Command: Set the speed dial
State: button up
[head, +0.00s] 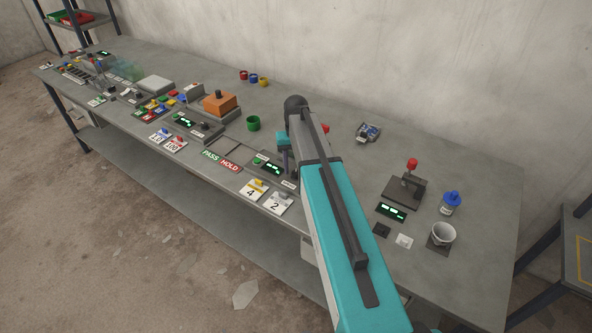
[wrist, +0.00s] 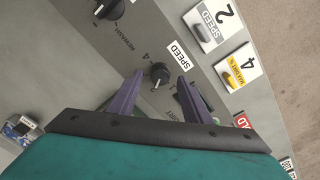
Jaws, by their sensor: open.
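The speed dial (wrist: 159,74) is a small black knob on a grey panel in the wrist view, beside a white SPEED label (wrist: 178,54). Marks 4 and 2 are printed around it. A faint light mark on the knob seems to face the 2, but it is too small to be sure. My gripper (wrist: 160,77) is open, its two purple fingers pointing at the dial with one on either side in the picture. I cannot tell whether they touch it. A SPEED card (wrist: 212,22) reading 2 lies by the panel. In the head view my arm mostly hides the gripper and dial.
A yellow-marked card (wrist: 239,66) reading 4 lies beside the SPEED card. A larger black knob (wrist: 108,8) is close by. In the head view, an orange block (head: 220,104) and green cup (head: 253,123) stand left of my arm; a red-knobbed lever (head: 411,165) is right.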

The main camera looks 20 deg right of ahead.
aim_at(296, 173)
notch_tip(296, 173, up, 12)
jog(key=b, duration=0.3)
dwell(0.5)
jog(key=shift+s, duration=0.1)
dwell(0.3)
